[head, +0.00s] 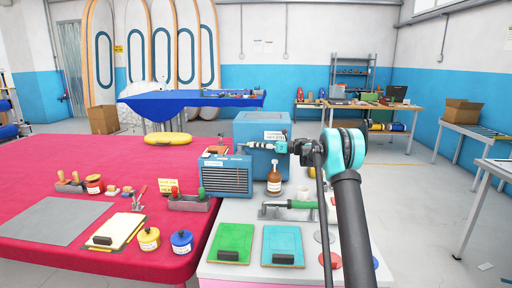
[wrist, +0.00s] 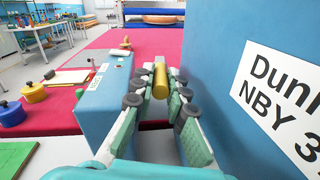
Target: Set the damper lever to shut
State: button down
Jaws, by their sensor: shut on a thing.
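My gripper (head: 243,147) reaches left over the small blue louvred box (head: 226,177), in front of the larger blue box (head: 258,128). In the wrist view, its two green-padded fingers (wrist: 160,92) are closed around an upright gold cylindrical knob (wrist: 160,80), which looks like the damper lever's handle. The knob sits between the fingertips, and its base is hidden by them. The louvred box also shows in the wrist view (wrist: 104,98) to the left of the fingers. The larger box's labelled side (wrist: 225,60) is close on the right. The lever's marked positions cannot be read.
A brown bottle (head: 274,181) stands beside the louvred box. The red table (head: 70,150) to the left holds jars and tools.

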dwell(0.4)
jog(key=c, duration=1.5)
grip_release()
jog(key=shift+a, duration=0.1)
jog(key=s+d, duration=0.1)
jog(key=d, duration=1.1)
jog(key=shift+s, duration=0.35)
jog(key=shift+c, duration=0.5)
